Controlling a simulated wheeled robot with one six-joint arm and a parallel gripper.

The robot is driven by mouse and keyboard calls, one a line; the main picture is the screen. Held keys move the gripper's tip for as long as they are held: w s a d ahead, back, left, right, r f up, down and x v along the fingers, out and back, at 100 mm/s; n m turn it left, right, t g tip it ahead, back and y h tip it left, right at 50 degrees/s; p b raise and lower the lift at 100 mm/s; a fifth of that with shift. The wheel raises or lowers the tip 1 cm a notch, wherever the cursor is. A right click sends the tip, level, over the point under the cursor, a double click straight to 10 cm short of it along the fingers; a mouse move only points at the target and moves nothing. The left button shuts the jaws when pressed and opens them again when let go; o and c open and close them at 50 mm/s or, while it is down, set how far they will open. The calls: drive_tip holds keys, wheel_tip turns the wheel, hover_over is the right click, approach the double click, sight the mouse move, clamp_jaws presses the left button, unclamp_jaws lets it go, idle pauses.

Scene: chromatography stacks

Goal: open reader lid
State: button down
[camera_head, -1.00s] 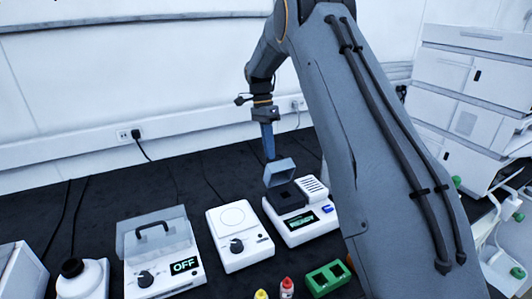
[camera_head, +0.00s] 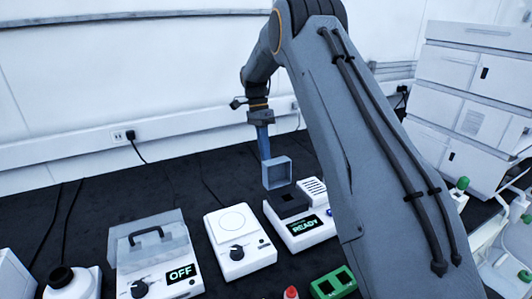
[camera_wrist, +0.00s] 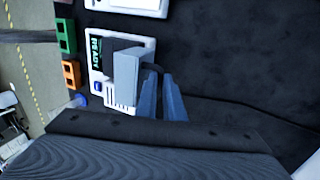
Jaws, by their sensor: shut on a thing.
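The reader is a white box with a lit READY display (camera_head: 302,224), a dark well block and a vented panel. Its grey-blue lid (camera_head: 277,174) stands roughly upright above the back of the dark block, its hollow inner side facing the head camera. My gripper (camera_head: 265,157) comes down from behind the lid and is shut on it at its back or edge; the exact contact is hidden. In the wrist view the two blue-grey fingers (camera_wrist: 158,92) reach the lid (camera_wrist: 127,72) beside a dark handle-like part, and the reader (camera_wrist: 118,98) lies beyond.
Left of the reader are a white device with a round plate (camera_head: 239,246) and a clear-covered device reading OFF (camera_head: 157,256). A green rack (camera_head: 333,284) and a red-capped bottle (camera_head: 291,293) stand in front. Dark bench behind the devices is mostly clear.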

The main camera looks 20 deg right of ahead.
drive_tip(key=shift+w+r, duration=0.25)
drive_tip(key=c, duration=2)
unclamp_jaws()
drive_tip(key=shift+o, duration=0.7)
drive_tip(key=shift+f, duration=0.1)
drive_tip(key=b+v, duration=0.2)
drive_tip(key=v, duration=0.5)
drive_tip(key=shift+r, duration=0.4)
